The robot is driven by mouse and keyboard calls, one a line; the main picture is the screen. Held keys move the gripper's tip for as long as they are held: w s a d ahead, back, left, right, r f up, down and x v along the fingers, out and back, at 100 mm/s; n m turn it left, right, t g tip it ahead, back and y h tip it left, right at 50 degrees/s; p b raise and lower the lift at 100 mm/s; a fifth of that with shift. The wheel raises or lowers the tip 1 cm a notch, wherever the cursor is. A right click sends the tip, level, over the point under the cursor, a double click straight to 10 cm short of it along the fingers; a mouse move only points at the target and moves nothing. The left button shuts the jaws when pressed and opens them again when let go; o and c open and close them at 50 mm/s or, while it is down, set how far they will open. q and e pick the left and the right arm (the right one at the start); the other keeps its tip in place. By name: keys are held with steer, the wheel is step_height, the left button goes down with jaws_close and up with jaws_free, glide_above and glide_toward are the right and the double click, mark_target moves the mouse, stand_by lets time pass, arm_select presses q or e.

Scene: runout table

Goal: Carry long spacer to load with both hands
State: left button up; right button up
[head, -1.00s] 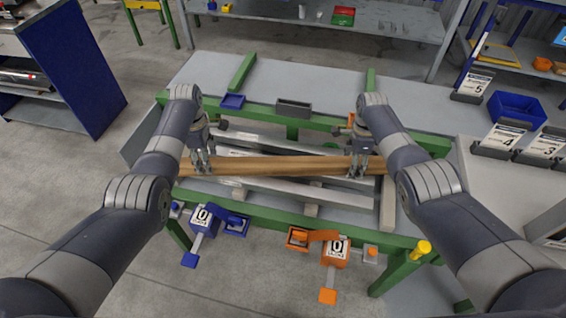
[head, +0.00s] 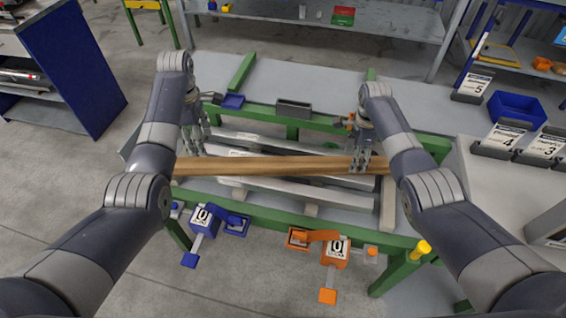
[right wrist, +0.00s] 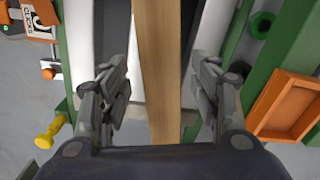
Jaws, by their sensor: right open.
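The long spacer, a brown wooden beam (head: 270,166), lies left to right across the grey bars (head: 290,189) in the green-framed table. My right gripper (head: 361,163) is at the beam's right part. In the right wrist view the beam (right wrist: 158,70) runs between the spread fingers of this gripper (right wrist: 160,95), with a gap on each side. My left gripper (head: 192,148) is just behind the beam's left end, apart from it as far as I can see. Its fingers are too small to tell their opening.
Blue (head: 205,221) and orange (head: 335,252) clamp-like units marked 0 hang at the table's front edge. A yellow knob (head: 421,249) is at the front right. A dark grey tray (head: 294,109) and a small blue tray (head: 232,101) sit on the back.

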step_height(320, 180, up, 9)
steer(key=shift+f, duration=0.15)
stand_by(0.6)
